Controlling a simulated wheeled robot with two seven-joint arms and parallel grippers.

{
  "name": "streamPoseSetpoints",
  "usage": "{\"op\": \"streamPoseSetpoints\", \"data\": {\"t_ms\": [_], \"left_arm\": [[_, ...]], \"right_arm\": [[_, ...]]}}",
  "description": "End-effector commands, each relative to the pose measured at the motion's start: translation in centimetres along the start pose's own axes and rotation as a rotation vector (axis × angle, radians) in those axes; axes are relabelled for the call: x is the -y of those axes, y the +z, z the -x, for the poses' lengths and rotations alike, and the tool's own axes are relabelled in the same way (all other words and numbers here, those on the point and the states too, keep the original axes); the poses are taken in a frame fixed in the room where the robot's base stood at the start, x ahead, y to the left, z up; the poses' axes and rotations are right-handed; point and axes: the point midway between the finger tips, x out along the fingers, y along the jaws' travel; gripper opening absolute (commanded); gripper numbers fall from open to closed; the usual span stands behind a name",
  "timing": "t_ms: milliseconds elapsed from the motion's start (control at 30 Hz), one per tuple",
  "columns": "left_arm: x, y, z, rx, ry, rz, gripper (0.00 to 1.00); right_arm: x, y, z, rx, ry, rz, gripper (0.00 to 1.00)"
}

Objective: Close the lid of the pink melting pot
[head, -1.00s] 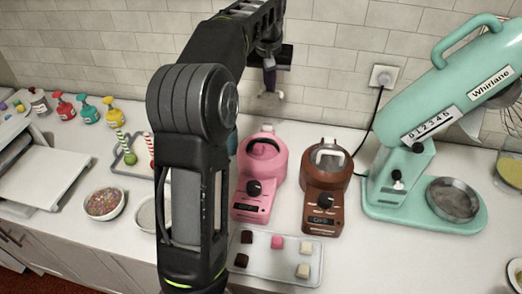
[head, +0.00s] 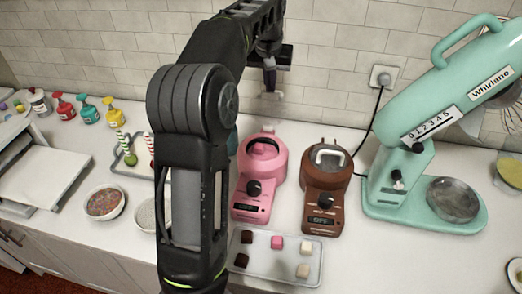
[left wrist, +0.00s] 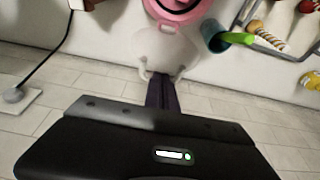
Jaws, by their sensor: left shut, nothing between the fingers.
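The pink melting pot (head: 262,192) stands on the counter, its round top toward the wall; its rim also shows at the top of the left wrist view (left wrist: 176,12). A pale, see-through lid (left wrist: 165,45) extends from the pot's back toward my gripper, raised off the pot. It is hard to make out in the head view. My left gripper (head: 270,92) is behind and above the pot, near the wall. Its dark fingers (left wrist: 162,88) are shut and empty, between two pale handle posts at the lid's outer edge. Contact is unclear. My right gripper is out of view.
A brown melting pot (head: 322,200) stands close to the right, with a mint stand mixer (head: 425,212) beyond. A tray of chocolate cubes (head: 262,262) lies in front. A teal cup (left wrist: 213,36) is close beside the pink pot. The tiled wall is close behind.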

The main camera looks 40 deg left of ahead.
Motion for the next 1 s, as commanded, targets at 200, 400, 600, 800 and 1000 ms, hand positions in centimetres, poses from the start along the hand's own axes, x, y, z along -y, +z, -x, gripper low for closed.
{"op": "streamPoseSetpoints", "data": {"t_ms": [200, 400, 600, 800, 1000], "left_arm": [[0.0, 0.1, 0.0, 0.000, 0.000, 0.000, 0.00], [-0.1, 1.2, 0.3, -0.002, 0.002, -0.001, 0.00], [-0.1, 2.5, 1.0, 0.000, 0.002, 0.000, 0.00], [0.0, 2.7, 1.3, 0.001, 0.000, 0.000, 0.00], [0.0, 2.8, 1.2, 0.000, 0.000, 0.000, 0.00]], "right_arm": [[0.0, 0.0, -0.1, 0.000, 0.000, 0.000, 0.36], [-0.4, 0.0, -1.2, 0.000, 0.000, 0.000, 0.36], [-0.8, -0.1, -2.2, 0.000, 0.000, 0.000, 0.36], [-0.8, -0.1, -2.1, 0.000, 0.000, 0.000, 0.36], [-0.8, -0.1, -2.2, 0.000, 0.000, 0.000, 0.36]]}}
